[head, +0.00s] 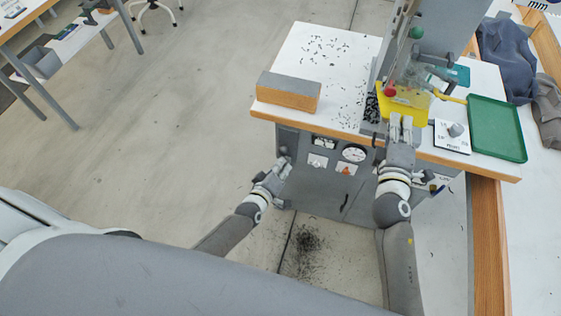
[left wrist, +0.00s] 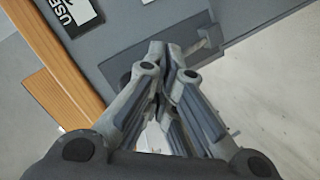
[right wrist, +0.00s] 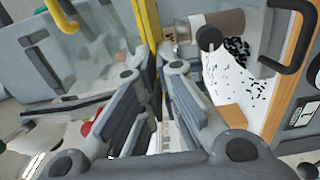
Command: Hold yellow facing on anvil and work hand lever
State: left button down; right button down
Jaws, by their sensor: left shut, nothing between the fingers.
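The yellow facing (head: 405,103) lies at the press on the right of the bench, and in the right wrist view it shows nearly edge-on (right wrist: 149,25). My right gripper (head: 401,123) is at its front edge, with the fingers closed on either side of it. The press (head: 435,42) rises behind; its anvil is hidden. A red knob (head: 390,90) and a green knob (head: 416,32) are on the press; I cannot tell which belongs to the hand lever. My left gripper (head: 282,166) is shut and empty, low by the cabinet front, near a grey bracket-like handle (left wrist: 208,43).
A wooden block with a grey top (head: 289,92) stands at the bench's front left. Small black bits lie scattered on the white top (head: 300,50). A green tray (head: 497,128) and a white card (head: 452,136) lie right of the press.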

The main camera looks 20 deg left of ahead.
pick_arm(q)
jog(key=shift+w+r, duration=0.3)
jog(key=shift+w, duration=0.2)
dwell(0.7)
jog(key=shift+s+f, duration=0.35)
jog(key=shift+s, duration=0.3)
jog(key=shift+s+f, duration=0.3)
jog(key=shift+s, duration=0.4)
jog(key=shift+s+f, duration=0.35)
jog(key=shift+s, duration=0.3)
jog(key=shift+s+d+f, duration=0.1)
jog(key=shift+s+f, duration=0.3)
jog(key=shift+s, duration=0.35)
jog(key=shift+s+f, duration=0.35)
jog(key=shift+s, duration=0.4)
jog(key=shift+s+d+f, duration=0.1)
jog(key=shift+s+f, duration=0.3)
jog(key=shift+s, duration=0.35)
jog(key=v, duration=1.2)
